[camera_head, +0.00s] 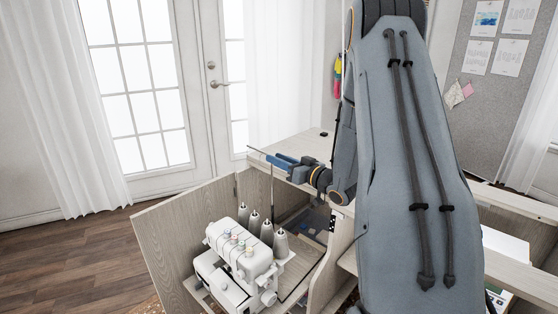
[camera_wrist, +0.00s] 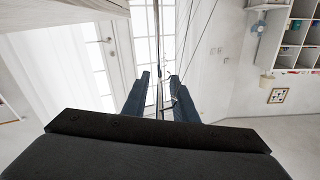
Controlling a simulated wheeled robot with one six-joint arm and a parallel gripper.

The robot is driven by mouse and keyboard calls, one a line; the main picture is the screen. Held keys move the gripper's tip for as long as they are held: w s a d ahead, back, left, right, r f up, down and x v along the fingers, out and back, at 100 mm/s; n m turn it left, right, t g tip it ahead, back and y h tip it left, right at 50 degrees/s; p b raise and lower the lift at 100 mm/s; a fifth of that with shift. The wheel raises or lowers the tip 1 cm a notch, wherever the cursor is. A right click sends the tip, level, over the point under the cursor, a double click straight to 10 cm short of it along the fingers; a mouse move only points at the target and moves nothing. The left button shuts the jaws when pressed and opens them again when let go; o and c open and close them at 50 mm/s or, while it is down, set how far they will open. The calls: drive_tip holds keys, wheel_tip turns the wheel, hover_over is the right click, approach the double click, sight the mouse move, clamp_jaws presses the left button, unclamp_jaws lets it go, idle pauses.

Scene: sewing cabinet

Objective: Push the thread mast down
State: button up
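The white overlock sewing machine (camera_head: 243,262) sits in the open cabinet, with several white thread cones (camera_head: 267,233) behind it. The thread mast (camera_head: 272,190) is a thin dark upright rod rising behind the machine, with thin guide wires near its top. My gripper (camera_head: 272,159) reaches in from the right at the mast's upper end. In the wrist view, the blue fingers of my gripper (camera_wrist: 160,78) are apart, and the thin mast (camera_wrist: 158,50) runs between them with a gap visible on each side. Whether a finger touches the rod or its wires cannot be told.
The cabinet's open door (camera_head: 175,235) stands left of the machine. A pale wooden top (camera_head: 310,143) lies behind my gripper, with a small dark object on it. My arm hides much of the cabinet's right side. Wooden floor lies free at the left.

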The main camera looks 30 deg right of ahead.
clamp_jaws()
idle(1.3)
